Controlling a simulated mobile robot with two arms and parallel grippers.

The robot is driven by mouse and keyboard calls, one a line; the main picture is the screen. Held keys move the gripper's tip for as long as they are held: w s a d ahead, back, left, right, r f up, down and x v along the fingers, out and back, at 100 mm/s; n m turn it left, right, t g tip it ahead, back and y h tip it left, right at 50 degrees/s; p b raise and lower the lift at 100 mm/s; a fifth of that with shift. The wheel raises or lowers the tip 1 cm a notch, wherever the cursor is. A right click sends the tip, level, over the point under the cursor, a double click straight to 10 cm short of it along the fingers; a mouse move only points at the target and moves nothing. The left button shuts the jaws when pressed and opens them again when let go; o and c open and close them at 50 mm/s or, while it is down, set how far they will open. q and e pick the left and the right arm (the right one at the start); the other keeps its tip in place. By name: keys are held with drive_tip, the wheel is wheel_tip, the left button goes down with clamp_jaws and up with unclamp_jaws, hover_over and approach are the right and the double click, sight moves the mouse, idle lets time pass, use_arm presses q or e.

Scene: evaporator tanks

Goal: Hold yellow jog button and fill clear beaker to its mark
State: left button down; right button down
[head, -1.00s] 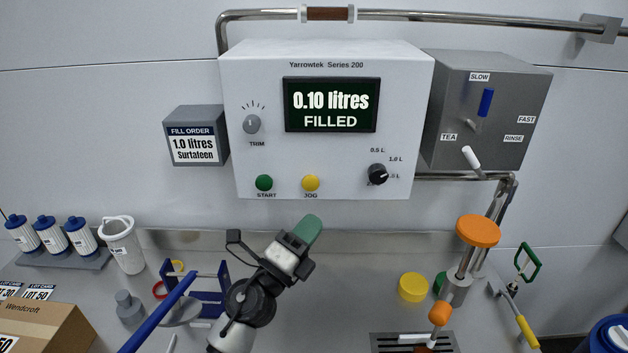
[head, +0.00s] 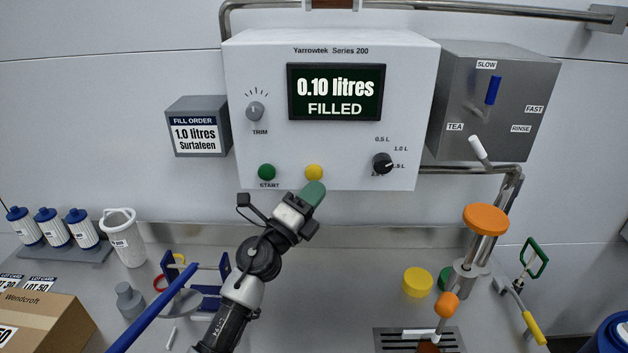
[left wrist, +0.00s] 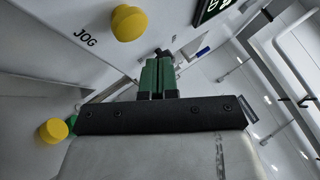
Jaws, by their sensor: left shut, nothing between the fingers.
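The yellow jog button (head: 314,172) is on the lower front of the white filler box; its JOG label is covered by my gripper in the head view. My left gripper (head: 313,192) is shut and empty, its green fingertips just below the button. In the left wrist view the button (left wrist: 128,23) stands apart from the shut fingers (left wrist: 158,76), up and to their left. The display (head: 336,93) reads 0.10 litres FILLED. A nozzle column with an orange knob (head: 486,219) stands at the right above a drip grille (head: 390,340). I cannot make out a clear beaker. My right gripper is not in view.
The green start button (head: 267,172) is left of the jog button, the black volume knob (head: 383,163) to the right. A grey fill order box (head: 197,126) reads 1.0 litres Surtaleen. A yellow cylinder (head: 417,282) stands on the counter.

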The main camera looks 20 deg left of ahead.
use_arm(q)
drive_tip(key=shift+w+a, duration=0.2)
drive_tip(key=shift+w, duration=0.55)
drive_tip(key=shift+w, duration=0.1)
idle(1.5)
drive_tip(key=shift+w+a, duration=0.1)
drive_tip(key=shift+w, duration=0.2)
drive_tip(key=shift+w+a+r+b, duration=0.1)
drive_tip(key=shift+w+a+b, duration=0.1)
drive_tip(key=shift+w+b, duration=0.35)
idle(0.6)
drive_tip(key=shift+s, duration=0.2)
drive_tip(key=shift+s+d+p, duration=0.3)
drive_tip(key=shift+s+p, duration=0.25)
drive_tip(key=shift+s, duration=0.25)
